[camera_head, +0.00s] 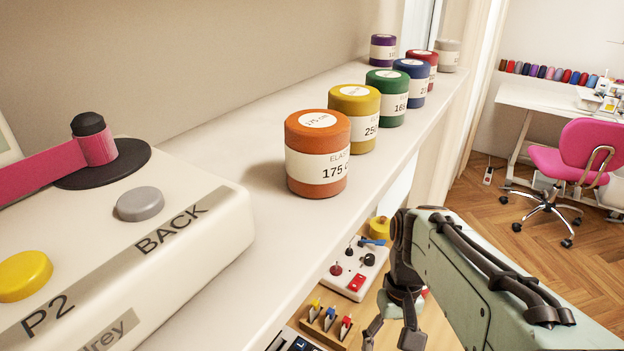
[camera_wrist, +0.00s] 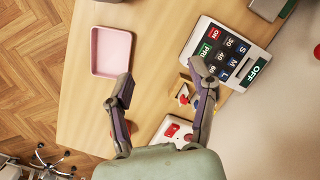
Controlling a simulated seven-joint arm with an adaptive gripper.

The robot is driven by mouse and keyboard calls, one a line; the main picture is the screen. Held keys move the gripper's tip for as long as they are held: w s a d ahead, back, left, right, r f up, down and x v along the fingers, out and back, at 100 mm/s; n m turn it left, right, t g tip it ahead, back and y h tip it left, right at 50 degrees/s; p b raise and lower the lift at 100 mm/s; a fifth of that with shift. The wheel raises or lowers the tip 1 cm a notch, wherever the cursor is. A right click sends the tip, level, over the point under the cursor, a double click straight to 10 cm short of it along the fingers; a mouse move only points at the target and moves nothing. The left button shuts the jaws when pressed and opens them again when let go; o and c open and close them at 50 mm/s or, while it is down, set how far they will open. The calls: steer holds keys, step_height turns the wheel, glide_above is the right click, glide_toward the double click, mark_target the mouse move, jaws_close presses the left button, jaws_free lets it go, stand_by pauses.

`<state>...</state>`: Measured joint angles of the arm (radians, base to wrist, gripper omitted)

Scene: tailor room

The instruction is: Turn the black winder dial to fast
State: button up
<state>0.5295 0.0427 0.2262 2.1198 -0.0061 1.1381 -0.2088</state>
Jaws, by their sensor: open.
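A white control box (camera_head: 350,270) stands on the wooden table below the shelf in the head view. It carries a black knob (camera_head: 369,260), another small dark knob, a dark red knob and a red switch. I cannot read any label, so which knob is the winder dial is unclear. Part of a white box with a red button (camera_wrist: 171,130) shows between my fingers in the wrist view; no black dial can be made out there. My gripper (camera_head: 392,328) is open and empty, fingers pointing down. In the wrist view, my gripper (camera_wrist: 161,84) is spread above the table, apart from the box.
A wooden holder (camera_head: 326,322) with coloured clips stands beside the box. A keypad panel (camera_wrist: 222,55) and a pink tray (camera_wrist: 94,72) lie on the table. The shelf (camera_head: 240,290) overhead bears several elastic spools and a white machine (camera_head: 215,215). Bare table lies between tray and keypad.

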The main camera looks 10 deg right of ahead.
steer(key=w+d+f+n+t, duration=0.15)
steer(key=w+d+f, duration=0.3)
steer(key=w, duration=0.75)
steer(key=w+d+f+t, duration=0.3)
steer(key=w+d+f, duration=0.15)
steer(key=w, duration=0.65)
steer(key=t, duration=0.2)
glide_toward(370, 256)
steer(key=shift+w+a+f+g+h, duration=0.15)
steer(key=shift+w+a+f+h, duration=0.1)
steer(key=shift+f, duration=0.35)
steer(key=shift+w+a+f+g+h, duration=0.15)
steer(key=shift+w+f, duration=0.1)
steer(key=shift+f, duration=0.35)
steer(key=x, duration=0.6)
steer(key=shift+w+r, duration=0.1)
steer(key=shift+w, duration=0.05)
steer(key=shift+w+f, duration=0.2)
steer(key=shift+f, duration=0.25)
jaws_close()
